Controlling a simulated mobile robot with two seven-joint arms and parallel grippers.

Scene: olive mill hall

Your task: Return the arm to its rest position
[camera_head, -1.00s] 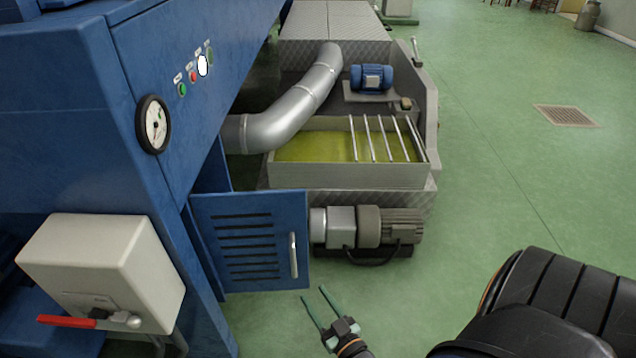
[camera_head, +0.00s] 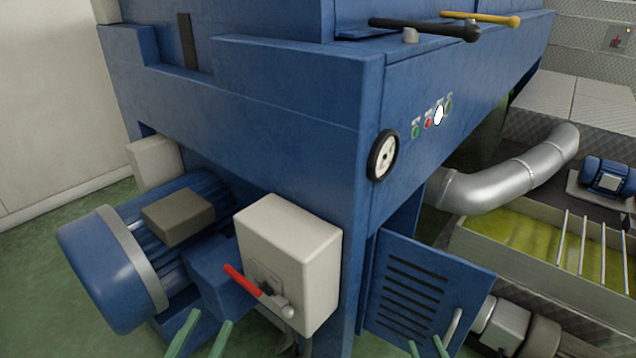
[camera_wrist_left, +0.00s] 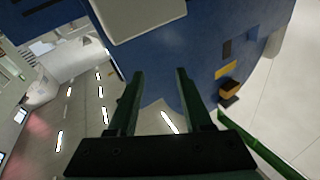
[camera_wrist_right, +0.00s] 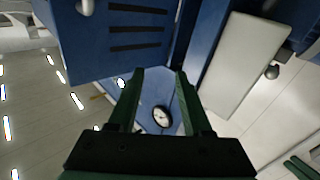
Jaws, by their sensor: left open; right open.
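Most of both arms is out of the head view.
The blue machine (camera_head: 290,110) fills the middle. The switch box (camera_head: 300,250), slatted door (camera_head: 425,290) and blue motor (camera_head: 105,265) stand near the grippers. A steel pipe (camera_head: 510,180) and a trough (camera_head: 500,245) of green-yellow liquid are at right. Green floor (camera_head: 40,280) shows at left.

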